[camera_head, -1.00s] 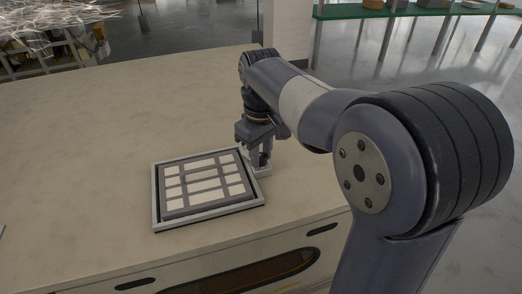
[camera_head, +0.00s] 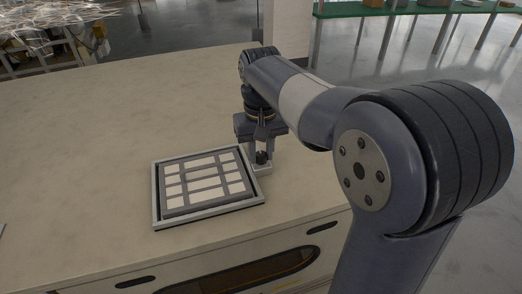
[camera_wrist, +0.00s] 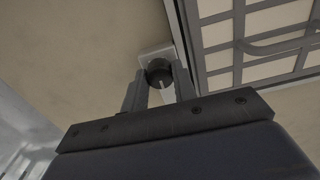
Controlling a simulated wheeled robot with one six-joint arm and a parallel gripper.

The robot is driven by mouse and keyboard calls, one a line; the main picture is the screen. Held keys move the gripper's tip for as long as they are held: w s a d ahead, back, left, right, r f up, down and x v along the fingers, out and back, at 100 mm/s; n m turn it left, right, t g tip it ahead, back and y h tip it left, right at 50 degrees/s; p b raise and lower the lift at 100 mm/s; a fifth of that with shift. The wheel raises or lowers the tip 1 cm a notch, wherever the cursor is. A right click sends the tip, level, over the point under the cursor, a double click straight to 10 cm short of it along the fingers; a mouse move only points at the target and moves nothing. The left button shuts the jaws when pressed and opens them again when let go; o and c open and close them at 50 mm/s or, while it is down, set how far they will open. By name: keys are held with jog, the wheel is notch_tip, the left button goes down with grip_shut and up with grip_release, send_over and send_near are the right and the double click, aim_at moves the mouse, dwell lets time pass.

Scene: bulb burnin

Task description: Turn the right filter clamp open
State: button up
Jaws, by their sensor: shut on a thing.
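The filter (camera_head: 205,180), a framed panel with several white cells, lies in a grey frame (camera_head: 160,212) on the counter. The right filter clamp is a dark round knob (camera_head: 262,157) on a pale base (camera_head: 264,170) at the frame's right side. In the wrist view the dark knob (camera_wrist: 159,73) has a light mark on it. My gripper (camera_head: 260,150) points down over the clamp. In the wrist view its two fingers (camera_wrist: 160,88) are shut on the knob, one on each side. The fingers partly hide the knob.
A green-topped shelf (camera_head: 400,10) stands far back right.

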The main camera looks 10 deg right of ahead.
aim_at(261, 154)
jog(key=o, duration=1)
jog(key=shift+r, duration=0.1)
notch_tip(261, 154, up, 11)
jog(key=shift+f+b, duration=0.15)
jog(key=shift+b, duration=0.3)
notch_tip(261, 154, down, 11)
jog(key=shift+r+p, duration=0.1)
jog(key=shift+p, duration=0.35)
dwell(0.4)
